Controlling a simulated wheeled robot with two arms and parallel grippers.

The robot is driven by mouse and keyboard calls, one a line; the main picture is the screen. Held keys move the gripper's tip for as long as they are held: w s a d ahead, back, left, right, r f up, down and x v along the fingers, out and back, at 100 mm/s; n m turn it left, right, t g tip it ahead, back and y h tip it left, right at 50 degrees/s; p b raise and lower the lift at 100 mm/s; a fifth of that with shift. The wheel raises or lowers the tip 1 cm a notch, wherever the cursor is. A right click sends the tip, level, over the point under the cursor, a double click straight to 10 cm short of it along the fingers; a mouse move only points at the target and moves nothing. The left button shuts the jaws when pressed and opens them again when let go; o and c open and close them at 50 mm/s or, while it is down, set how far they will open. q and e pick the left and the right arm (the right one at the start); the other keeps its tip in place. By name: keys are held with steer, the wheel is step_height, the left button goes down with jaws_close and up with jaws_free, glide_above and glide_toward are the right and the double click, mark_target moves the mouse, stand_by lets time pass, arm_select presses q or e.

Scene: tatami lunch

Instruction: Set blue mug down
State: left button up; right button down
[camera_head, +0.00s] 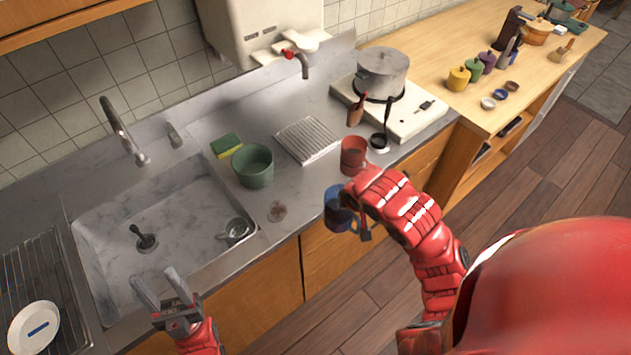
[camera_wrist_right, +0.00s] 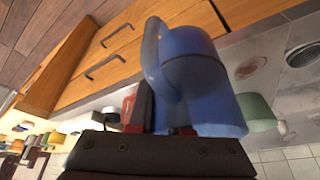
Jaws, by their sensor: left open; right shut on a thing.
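The blue mug (camera_head: 336,211) is at the front edge of the grey counter (camera_head: 296,200) in the head view. My right gripper (camera_head: 356,220) is shut on it, partly hidden by my red arm. In the right wrist view the mug (camera_wrist_right: 200,75) fills the middle, with its handle toward the left, at my right gripper (camera_wrist_right: 160,122). It looks tilted in that view. I cannot tell from these views whether its base touches the counter. My left gripper (camera_head: 162,290) is open and empty in front of the sink.
A red mug (camera_head: 353,156) stands just behind the blue one. The sink (camera_head: 170,230) lies left; a stove with a steel pot (camera_head: 382,72) stands behind right.

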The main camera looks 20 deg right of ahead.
steer(key=w+b, duration=0.1)
steer(key=w, duration=0.2)
steer(key=w+a+f+b, duration=0.1)
steer(key=w, duration=0.3)
steer(key=w+b, duration=0.1)
steer(key=w, duration=0.2)
steer(key=shift+w+a+f, duration=0.15)
steer(key=shift+a+f, duration=0.05)
steer(key=shift+f, duration=0.05)
steer(key=w+p, duration=0.1)
steer(key=w, duration=0.2)
steer(key=shift+w+a+r+p, duration=0.1)
steer(key=shift+w+r+p, duration=0.05)
steer(key=shift+w+p, duration=0.15)
steer(key=shift+w+a, duration=0.1)
steer(key=shift+w, duration=0.55)
steer(key=shift+w+f+p, duration=0.1)
steer(key=shift+f+p, duration=0.15)
steer(key=shift+p, duration=0.2)
step_height(320, 180, down, 3)
steer(key=shift+f+p, duration=0.1)
steer(key=shift+p, duration=0.8)
steer(key=shift+f, duration=0.15)
steer(key=shift+f, duration=0.2)
steer(key=c, duration=0.8)
jaws_free()
steer(key=shift+r, duration=0.1)
steer(key=shift+c, duration=0.2)
